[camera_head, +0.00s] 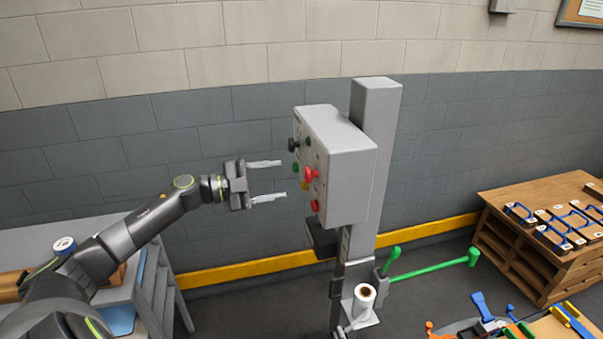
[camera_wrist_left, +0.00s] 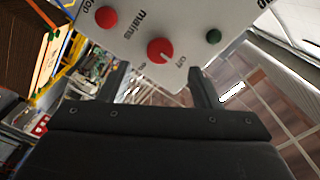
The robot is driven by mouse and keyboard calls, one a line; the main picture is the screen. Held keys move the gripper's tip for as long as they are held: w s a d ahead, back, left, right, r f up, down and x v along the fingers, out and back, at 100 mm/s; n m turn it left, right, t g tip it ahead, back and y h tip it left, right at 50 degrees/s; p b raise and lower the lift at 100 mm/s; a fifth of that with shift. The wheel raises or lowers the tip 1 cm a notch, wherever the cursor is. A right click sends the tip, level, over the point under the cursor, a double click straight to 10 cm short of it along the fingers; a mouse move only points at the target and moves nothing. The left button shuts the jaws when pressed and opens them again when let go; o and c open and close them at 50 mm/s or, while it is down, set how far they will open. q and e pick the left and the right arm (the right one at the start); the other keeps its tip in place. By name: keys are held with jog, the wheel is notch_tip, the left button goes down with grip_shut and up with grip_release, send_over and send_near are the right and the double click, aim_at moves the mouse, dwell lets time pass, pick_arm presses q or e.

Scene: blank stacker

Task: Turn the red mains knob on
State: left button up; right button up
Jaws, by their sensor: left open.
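The red mains knob (camera_wrist_left: 160,50) is round with a small pale mark, on the light grey panel above a gap between my fingers in the left wrist view. The word "mains" is printed beside it; the mark's exact setting is hard to read. In the head view the panel is on the side of a grey control box (camera_head: 345,165), seen at a steep angle, and I cannot tell which red control there is the knob. My left gripper (camera_head: 283,180) is open and empty, its fingers pointing at the panel, apart from it. It also shows in the left wrist view (camera_wrist_left: 160,82).
A red stop button (camera_wrist_left: 106,17) and a green button (camera_wrist_left: 213,36) flank the knob. A black control (camera_head: 293,145) sits higher on the panel. A grey post (camera_head: 378,110) stands behind the box.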

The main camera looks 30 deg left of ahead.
aim_at(305, 176)
pick_arm(q)
jog(key=p+x, duration=0.2)
jog(key=x, duration=0.4)
jog(key=shift+r, duration=0.15)
jog(key=shift+w+d, duration=0.45)
jog(key=shift+w, duration=0.1)
jog(key=shift+f, duration=0.2)
jog(key=c, duration=1)
